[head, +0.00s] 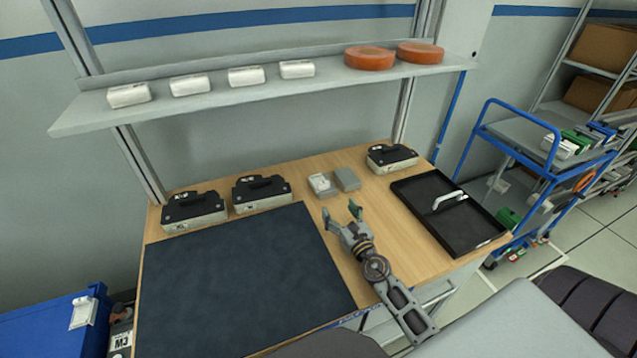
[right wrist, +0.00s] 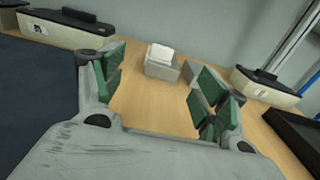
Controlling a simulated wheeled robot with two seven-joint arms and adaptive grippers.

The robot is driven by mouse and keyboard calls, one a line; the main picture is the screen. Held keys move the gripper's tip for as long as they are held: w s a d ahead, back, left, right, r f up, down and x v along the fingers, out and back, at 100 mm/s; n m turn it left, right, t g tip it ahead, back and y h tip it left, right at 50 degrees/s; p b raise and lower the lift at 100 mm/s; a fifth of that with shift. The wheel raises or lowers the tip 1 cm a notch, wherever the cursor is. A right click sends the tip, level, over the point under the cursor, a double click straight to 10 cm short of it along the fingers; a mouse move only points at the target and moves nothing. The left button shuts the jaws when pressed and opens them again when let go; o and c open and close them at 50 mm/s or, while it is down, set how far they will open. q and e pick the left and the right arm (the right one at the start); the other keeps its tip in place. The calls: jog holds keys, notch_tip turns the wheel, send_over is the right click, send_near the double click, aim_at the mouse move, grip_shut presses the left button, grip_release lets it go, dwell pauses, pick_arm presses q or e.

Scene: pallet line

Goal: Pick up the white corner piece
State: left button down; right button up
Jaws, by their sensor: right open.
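A white bent piece (head: 449,199) lies in the black tray (head: 476,241) at the right of the table. Small white pieces (head: 320,182) sit in a grey box (head: 328,193) at the back middle; white also shows on top of that box in the right wrist view (right wrist: 161,52). I cannot tell for sure which is the corner piece. My right gripper (head: 341,212) is open and empty above the wood between the dark mat and the tray, in front of the grey boxes. In the right wrist view its green-padded fingers (right wrist: 158,85) stand wide apart. My left gripper is out of view.
A second grey box (head: 347,179) stands beside the first. Black-topped cases (head: 193,211) stand along the table's back. A dark mat (head: 240,285) covers the left. A shelf (head: 270,88) with white rolls and orange discs hangs above. A blue cart (head: 556,185) stands right.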

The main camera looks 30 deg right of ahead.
jog(key=shift+w, duration=0.15)
jog(key=p, duration=0.1)
send_near(324, 185)
jog(key=shift+w+a+r, duration=0.1)
jog(key=shift+w+r, duration=0.05)
jog(key=shift+w, duration=1)
jog(key=shift+w+a+r, duration=0.1)
jog(key=shift+w, duration=1.2)
jog(key=shift+w+d, duration=0.1)
jog(key=shift+w+d+f, duration=0.1)
jog(key=shift+w+d, duration=0.05)
jog(key=shift+w, duration=1.1)
jog(key=shift+w+d, duration=0.15)
jog(key=shift+w, duration=1.1)
jog(key=shift+c, duration=0.5)
jog(key=c, duration=1)
